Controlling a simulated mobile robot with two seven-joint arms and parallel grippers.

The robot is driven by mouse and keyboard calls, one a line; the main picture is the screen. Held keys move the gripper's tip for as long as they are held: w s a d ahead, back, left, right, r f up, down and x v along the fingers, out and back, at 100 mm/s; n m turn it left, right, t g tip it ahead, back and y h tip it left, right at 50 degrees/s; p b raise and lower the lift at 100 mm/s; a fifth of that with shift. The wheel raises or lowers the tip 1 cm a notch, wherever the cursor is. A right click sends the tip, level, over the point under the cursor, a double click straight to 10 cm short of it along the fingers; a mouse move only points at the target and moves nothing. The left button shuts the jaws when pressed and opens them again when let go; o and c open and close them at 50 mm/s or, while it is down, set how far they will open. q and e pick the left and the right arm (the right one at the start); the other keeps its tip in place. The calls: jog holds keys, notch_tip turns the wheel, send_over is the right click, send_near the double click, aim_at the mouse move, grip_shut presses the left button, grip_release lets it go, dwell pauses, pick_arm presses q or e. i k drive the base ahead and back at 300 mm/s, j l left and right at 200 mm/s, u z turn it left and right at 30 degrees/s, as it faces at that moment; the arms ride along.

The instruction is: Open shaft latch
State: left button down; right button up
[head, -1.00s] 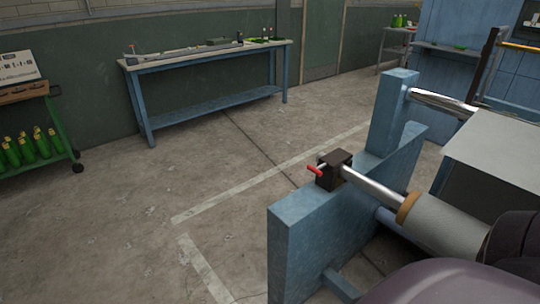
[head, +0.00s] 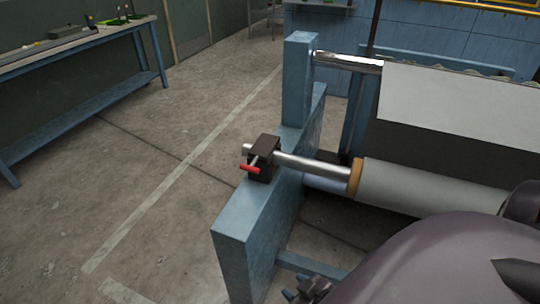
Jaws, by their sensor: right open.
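The shaft latch (head: 262,150) is a dark brown block on top of the blue frame (head: 243,225), left of centre. A short red-tipped handle (head: 250,168) sticks out of its left front side. The bare metal shaft (head: 312,166) runs through the latch, and its end shows just left of the block. The block's cover lies over the shaft. My right gripper (head: 306,290) is at the bottom edge, partly cut off, open and empty. It is below and right of the latch, apart from it. My left gripper is out of view.
A grey roller (head: 425,186) with a tan collar continues the shaft to the right. A second metal bar (head: 347,61) and a light grey panel (head: 460,105) are behind. My right arm covers the lower right. A workbench (head: 75,50) stands far left. The floor left of the frame is clear.

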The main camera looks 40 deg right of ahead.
aim_at(264, 146)
jog(key=i+z, duration=0.15)
jog(key=z, duration=0.25)
jog(key=i+j+z, duration=0.15)
jog(key=z, duration=0.25)
jog(key=i+j+z, duration=0.1)
jog(key=z, duration=0.3)
jog(key=i+j+z, duration=0.25)
jog(key=z, duration=0.15)
jog(key=i+j+z, duration=0.2)
jog(key=z, duration=0.2)
jog(key=j, duration=0.1)
